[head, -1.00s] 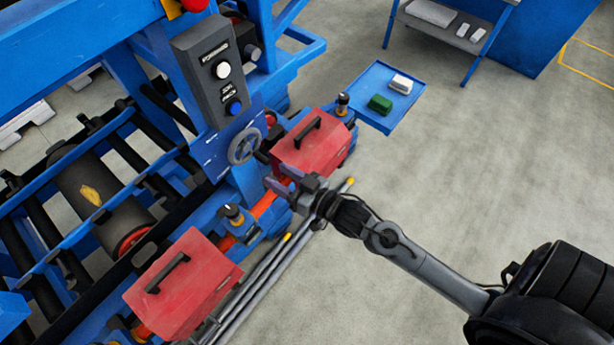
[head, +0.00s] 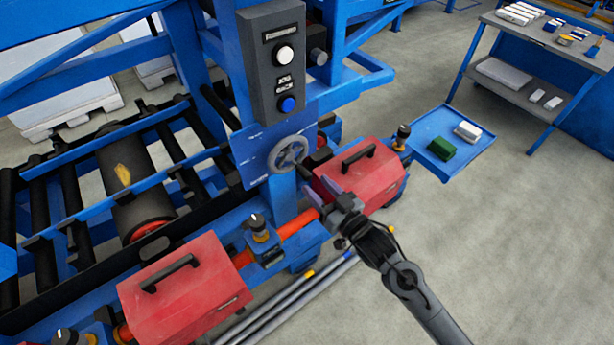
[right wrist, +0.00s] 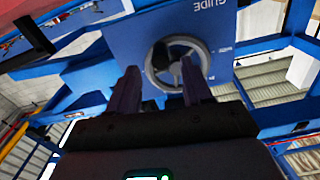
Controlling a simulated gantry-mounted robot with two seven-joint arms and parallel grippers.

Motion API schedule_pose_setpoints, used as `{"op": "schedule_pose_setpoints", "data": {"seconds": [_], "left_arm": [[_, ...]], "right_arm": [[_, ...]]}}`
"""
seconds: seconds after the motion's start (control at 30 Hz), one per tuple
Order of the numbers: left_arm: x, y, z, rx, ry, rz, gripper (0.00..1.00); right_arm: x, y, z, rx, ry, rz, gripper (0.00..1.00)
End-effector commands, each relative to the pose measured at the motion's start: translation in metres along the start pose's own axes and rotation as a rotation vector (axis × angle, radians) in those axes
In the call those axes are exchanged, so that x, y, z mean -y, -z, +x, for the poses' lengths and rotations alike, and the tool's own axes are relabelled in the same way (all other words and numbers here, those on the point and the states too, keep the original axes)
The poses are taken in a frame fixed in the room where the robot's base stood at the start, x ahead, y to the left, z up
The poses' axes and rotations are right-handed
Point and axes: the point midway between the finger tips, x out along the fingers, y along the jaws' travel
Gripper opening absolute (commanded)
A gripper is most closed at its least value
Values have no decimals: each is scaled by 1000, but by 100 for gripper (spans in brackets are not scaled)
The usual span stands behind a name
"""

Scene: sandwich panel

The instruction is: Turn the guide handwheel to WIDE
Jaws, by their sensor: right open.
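The guide handwheel (head: 287,153) is a small grey spoked wheel on a blue panel (head: 246,160) below the dark button box. In the right wrist view the handwheel (right wrist: 177,64) shows beyond my fingers, on a panel with the upside-down word GUIDE. My right gripper (head: 318,196) is open and empty, below and to the right of the handwheel in the head view and apart from it. In the right wrist view its two fingers (right wrist: 160,90) point at the lower part of the wheel. The WIDE mark is too small to read. My left gripper is out of view.
A dark button box (head: 277,65) with white and blue buttons is above the wheel. Red covers with black handles stand at right (head: 362,178) and lower left (head: 185,287). A blue tray (head: 472,166) holds green and white blocks.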

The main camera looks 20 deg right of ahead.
Motion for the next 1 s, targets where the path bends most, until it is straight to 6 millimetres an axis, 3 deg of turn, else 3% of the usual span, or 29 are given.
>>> {"op": "schedule_pose_setpoints", "data": {"seconds": [0.3, 0.77, 0.8, 1.0], "left_arm": [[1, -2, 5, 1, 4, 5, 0], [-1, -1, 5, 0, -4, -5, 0], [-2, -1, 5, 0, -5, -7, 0], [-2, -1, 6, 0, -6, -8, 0]], "right_arm": [[0, 0, 43, -1, 0, 0, 50], [1, -1, 54, 1, 1, -1, 50], [1, -1, 54, 1, 1, -1, 48], [0, -1, 54, 1, 1, 0, 17]]}}
